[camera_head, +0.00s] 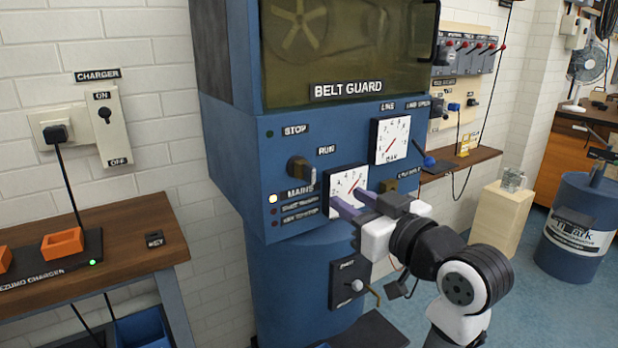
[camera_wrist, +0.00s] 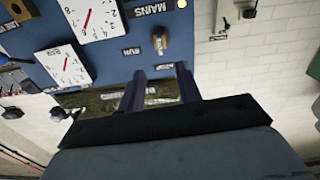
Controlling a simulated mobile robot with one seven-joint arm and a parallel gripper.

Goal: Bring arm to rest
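My gripper (camera_head: 349,201) is in front of the blue machine panel (camera_head: 285,150), at the end of my raised, outstretched arm. Its two purple fingers stand apart with nothing between them, and they cover part of the lower white dial (camera_head: 347,184). In the wrist view the fingers (camera_wrist: 160,70) show a clear gap. That view shows the panel turned over, with the RUN knob (camera_wrist: 160,41) just beyond the fingertips. In the head view the knob (camera_head: 301,171) is up and left of the fingers. I see no contact with it.
The BELT GUARD window (camera_head: 350,50) is above the panel. A lower switch box (camera_head: 350,285) with a lever sits beneath my wrist. A wooden table (camera_head: 130,225) with a charger is at left. A pale wooden block (camera_head: 502,215) and a blue drum (camera_head: 580,225) stand at right.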

